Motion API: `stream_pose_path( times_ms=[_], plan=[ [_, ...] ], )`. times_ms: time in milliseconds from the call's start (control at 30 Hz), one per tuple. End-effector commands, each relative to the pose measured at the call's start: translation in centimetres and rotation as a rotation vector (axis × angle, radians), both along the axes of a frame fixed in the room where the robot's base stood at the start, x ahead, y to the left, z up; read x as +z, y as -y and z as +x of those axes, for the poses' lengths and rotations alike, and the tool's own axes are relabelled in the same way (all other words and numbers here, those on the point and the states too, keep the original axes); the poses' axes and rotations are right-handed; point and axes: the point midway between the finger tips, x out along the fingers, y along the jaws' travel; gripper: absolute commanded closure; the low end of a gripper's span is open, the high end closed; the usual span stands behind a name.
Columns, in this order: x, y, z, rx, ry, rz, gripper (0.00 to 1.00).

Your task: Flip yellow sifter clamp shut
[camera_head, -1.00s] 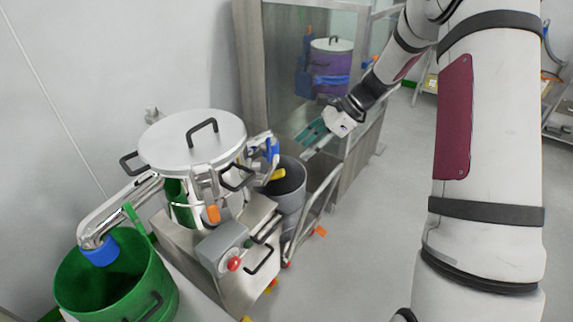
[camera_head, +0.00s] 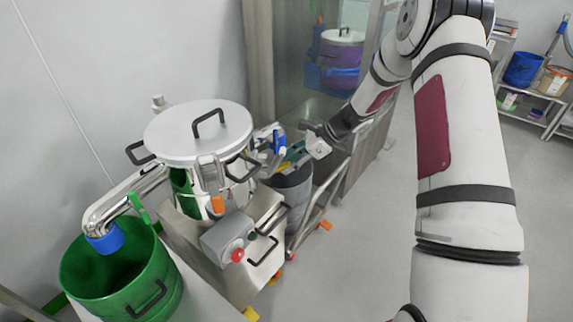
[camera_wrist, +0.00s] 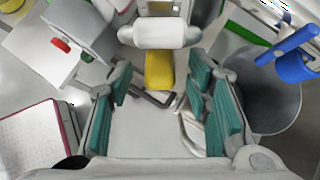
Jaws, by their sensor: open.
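The sifter (camera_head: 197,135) is a steel drum with a flat lid and black handles, at left centre of the head view. The yellow clamp lever (camera_wrist: 159,70) shows in the wrist view below a pale rounded clamp part (camera_wrist: 160,34). In the head view I cannot make it out clearly beside my gripper. My gripper (camera_head: 291,154) is at the sifter's right side, above a grey bin. In the wrist view my gripper (camera_wrist: 160,80) has its teal-padded fingers spread, one to each side of the yellow lever. The fingers appear apart from the lever, and nothing is held.
The grey bin (camera_head: 296,195) stands below, a green bin (camera_head: 120,275) at lower left. Open floor (camera_head: 355,245) lies right of the machine.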

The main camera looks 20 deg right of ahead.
Motion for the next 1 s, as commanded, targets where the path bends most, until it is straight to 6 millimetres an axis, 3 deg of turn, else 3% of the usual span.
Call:
stream_pose_path(
  times_ms=[200, 500, 700, 1000],
  plan=[
    [-1.17, -1.04, 0.43, -0.001, -0.001, 0.0, 0.55],
    [-1.25, -1.14, 0.49, -0.001, 0.0, -0.001, 0.55],
    [-1.25, -1.14, 0.49, -0.001, 0.0, -0.001, 1.0],
    [-1.37, -1.06, 0.47, -0.001, 0.004, 0.009, 1.0]
  ],
)
